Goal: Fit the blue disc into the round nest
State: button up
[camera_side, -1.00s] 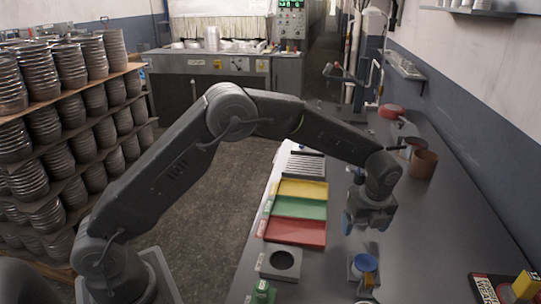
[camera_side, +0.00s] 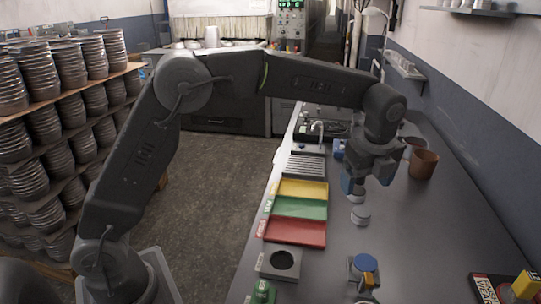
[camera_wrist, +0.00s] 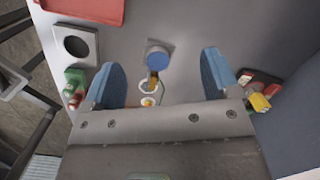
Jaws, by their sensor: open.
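The blue disc (camera_side: 365,262) sits on a small grey stand near the front of the bench, with a yellow piece at its front edge. In the wrist view, the blue disc (camera_wrist: 158,58) shows between my fingers in the picture, farther away than they are. The round nest is a dark hole in a square grey block (camera_side: 266,266), left of the disc; the block also shows at upper left in the wrist view (camera_wrist: 92,44). My gripper (camera_side: 362,188) is open and empty, raised above the bench and behind the disc. Its fingers have blue pads.
Yellow, green and red trays (camera_side: 298,232) line the bench's left edge behind the nest block. A pale cylindrical object (camera_side: 360,214) shows below my gripper. A green item (camera_side: 262,293) stands in front of the nest block. A brown pot (camera_side: 423,163) is at back right.

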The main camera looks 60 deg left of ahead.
jog(key=s+a+r+n+t, duration=0.1)
jog(key=s+a+r+n, duration=0.1)
jog(key=s+n, duration=0.2)
jog(key=s+a+r+n, duration=0.3)
jog(key=s+n, duration=0.2)
jog(key=s, duration=0.3)
jog(key=s+a+r+n+t+h, duration=0.1)
jog(key=s+a+r+n, duration=0.1)
jog(key=s, duration=0.4)
jog(key=shift+a+r+n+t, duration=0.25)
jog(key=shift+a+n, duration=0.35)
jog(key=shift+n, duration=0.8)
jog(key=shift+s, duration=0.1)
jog(key=s+a+f+n+t, duration=0.2)
jog(key=s+f+n, duration=0.2)
jog(key=s+n, duration=0.4)
jog(key=shift+s, duration=1.1)
